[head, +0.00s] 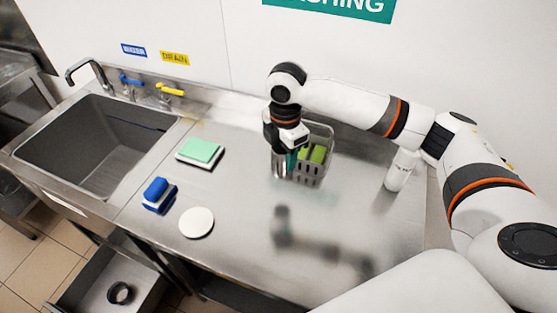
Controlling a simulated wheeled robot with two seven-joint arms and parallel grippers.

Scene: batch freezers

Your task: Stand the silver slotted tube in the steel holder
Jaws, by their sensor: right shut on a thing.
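My right gripper (281,146) reaches in from the right and points down at the left end of the steel holder (311,172). It is shut on the silver slotted tube (279,165), which hangs upright below it. The tube is beside or just inside the left end of the holder; I cannot tell which. The holder is a perforated basket on the steel counter, with green and teal items in it. My gripper hides the tube's top and part of the holder. My left gripper is not in view.
A sink (95,140) with a tap is at the left. A green pad on a stack (200,151), a blue brush (158,194) and a white disc (196,222) lie on the counter. A white bottle (400,170) stands right of the holder. The front middle counter is clear.

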